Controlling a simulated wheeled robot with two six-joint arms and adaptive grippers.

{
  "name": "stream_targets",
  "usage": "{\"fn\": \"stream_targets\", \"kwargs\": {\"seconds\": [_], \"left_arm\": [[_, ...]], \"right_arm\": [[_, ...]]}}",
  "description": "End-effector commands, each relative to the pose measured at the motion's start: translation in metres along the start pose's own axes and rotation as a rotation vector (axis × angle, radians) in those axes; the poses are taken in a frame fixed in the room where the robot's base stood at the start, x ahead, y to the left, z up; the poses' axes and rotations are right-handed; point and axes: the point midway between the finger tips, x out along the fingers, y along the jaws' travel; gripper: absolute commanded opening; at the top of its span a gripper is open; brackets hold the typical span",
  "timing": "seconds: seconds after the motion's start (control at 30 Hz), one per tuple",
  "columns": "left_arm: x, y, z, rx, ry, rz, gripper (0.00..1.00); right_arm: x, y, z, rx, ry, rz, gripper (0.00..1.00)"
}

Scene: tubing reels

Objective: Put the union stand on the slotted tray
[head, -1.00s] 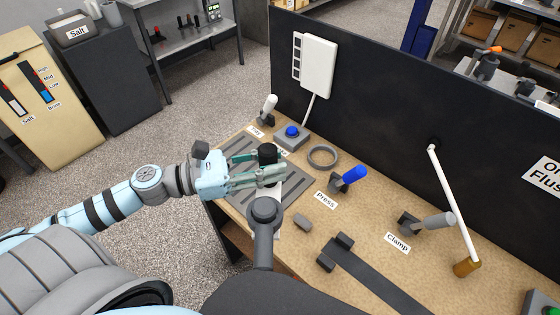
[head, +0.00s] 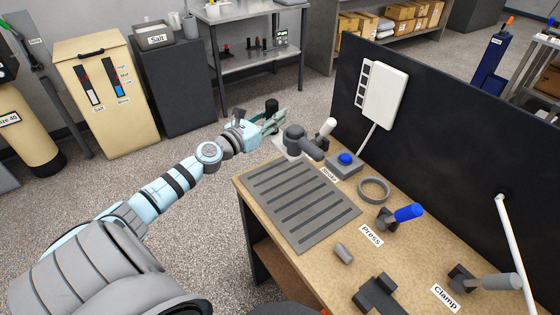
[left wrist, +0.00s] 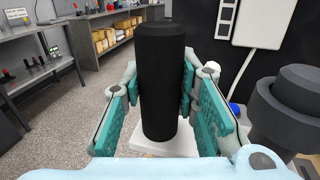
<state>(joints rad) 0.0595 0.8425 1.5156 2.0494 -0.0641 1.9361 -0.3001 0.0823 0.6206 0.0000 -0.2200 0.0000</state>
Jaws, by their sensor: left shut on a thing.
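My left gripper (head: 273,120) is shut on the black upright cylinder of the union stand (head: 271,105). In the left wrist view the black cylinder (left wrist: 162,85) stands between both teal finger pads, with a white base (left wrist: 158,143) under it. A dark grey fitting (head: 297,137) with a sideways barrel sits on the stand's near right side. The stand is upright near the tray's far end; its height above the table is hard to tell. The slotted tray (head: 265,184) lies flat and empty at the table's left end. My right gripper is not in view.
Right of the tray are a white-handled lever (head: 326,129), a blue-button box (head: 345,166), a grey ring (head: 374,190) and the blue press lever (head: 404,214). A small grey cylinder (head: 344,252) lies near the tray. A black panel (head: 440,120) stands behind.

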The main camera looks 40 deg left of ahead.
Motion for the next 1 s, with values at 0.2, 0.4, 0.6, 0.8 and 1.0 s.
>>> {"fn": "stream_targets", "kwargs": {"seconds": [0.2, 0.4, 0.6, 0.8, 1.0], "left_arm": [[0.0, 0.0, -0.087, -0.003, -0.001, -0.001, 0.0], [0.0, 0.0, -0.107, -0.001, -0.001, -0.001, 0.0], [0.0, 0.0, -0.14, -0.001, -0.001, -0.001, 0.0], [0.0, 0.0, -0.134, 0.0, -0.001, -0.002, 0.0], [0.0, 0.0, -0.137, 0.0, 0.0, -0.002, 0.39]], "right_arm": [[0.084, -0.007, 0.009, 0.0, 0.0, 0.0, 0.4], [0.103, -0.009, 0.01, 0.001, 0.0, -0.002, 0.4], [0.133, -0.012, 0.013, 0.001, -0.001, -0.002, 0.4], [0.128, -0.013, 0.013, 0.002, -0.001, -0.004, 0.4], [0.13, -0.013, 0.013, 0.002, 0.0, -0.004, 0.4]]}}
